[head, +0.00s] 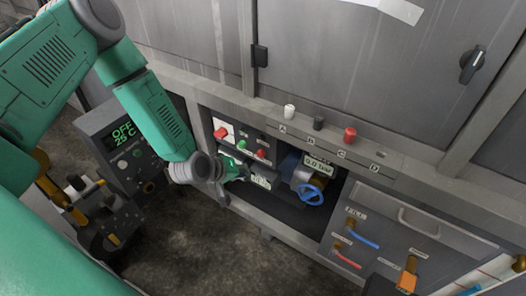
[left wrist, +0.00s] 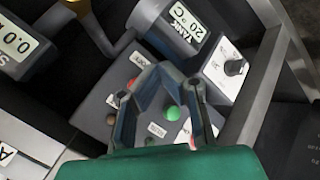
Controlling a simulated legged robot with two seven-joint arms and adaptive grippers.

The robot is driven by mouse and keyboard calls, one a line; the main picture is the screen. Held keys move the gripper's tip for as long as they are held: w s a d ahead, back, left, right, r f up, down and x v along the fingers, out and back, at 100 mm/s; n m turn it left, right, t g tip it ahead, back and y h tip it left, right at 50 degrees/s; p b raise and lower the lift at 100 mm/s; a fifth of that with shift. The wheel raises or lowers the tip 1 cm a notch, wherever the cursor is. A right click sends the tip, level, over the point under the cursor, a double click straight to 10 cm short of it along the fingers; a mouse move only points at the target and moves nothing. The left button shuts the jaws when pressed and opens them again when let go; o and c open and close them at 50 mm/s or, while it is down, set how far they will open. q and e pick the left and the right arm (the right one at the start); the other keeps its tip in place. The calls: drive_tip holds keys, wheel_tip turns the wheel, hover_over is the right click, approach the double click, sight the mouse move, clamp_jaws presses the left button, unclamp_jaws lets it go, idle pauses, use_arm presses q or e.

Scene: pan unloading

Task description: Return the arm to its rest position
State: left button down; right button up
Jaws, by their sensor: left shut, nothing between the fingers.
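My left arm comes in from the upper left in the head view. Its left gripper (head: 238,172) is at the panel bay, in front of the lower part of the control box. In the left wrist view the gripper (left wrist: 163,72) is shut and empty, its fingers drawn together at the tips. A green button (left wrist: 172,113) shows between the finger links, on the grey box (left wrist: 98,103) beyond them; I cannot tell whether the gripper touches the box. My right gripper is not in view.
The bay holds a blue valve wheel (head: 311,193) and a gauge reading 0.0 bar (head: 318,163). A ledge above carries a white knob (head: 289,112) and a red knob (head: 349,134). A temperature unit (head: 122,135) stands left. A drawer (head: 418,222) is right. Floor in front is open.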

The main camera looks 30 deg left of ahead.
use_arm(q)
drive_tip(key=s+d+m+g+p, duration=0.1)
drive_tip(key=s+d+m+g, duration=0.2)
drive_tip(key=s, duration=0.5)
drive_tip(key=s+d+m+g+p, duration=0.2)
drive_tip(key=s+d, duration=0.2)
drive_tip(key=s, duration=0.4)
drive_tip(key=s+a+r+m+g+y, duration=0.1)
drive_tip(key=s+m, duration=0.1)
drive_tip(key=s, duration=0.4)
drive_tip(key=s+a+r+m+g+y+p, duration=0.1)
drive_tip(key=s+a+m+g, duration=0.1)
drive_tip(key=s, duration=0.4)
drive_tip(key=shift+a+r+m, duration=0.15)
drive_tip(key=shift+a+m, duration=0.1)
drive_tip(key=shift+m, duration=0.05)
drive_tip(key=shift+w+d, duration=0.1)
drive_tip(key=shift+w, duration=0.05)
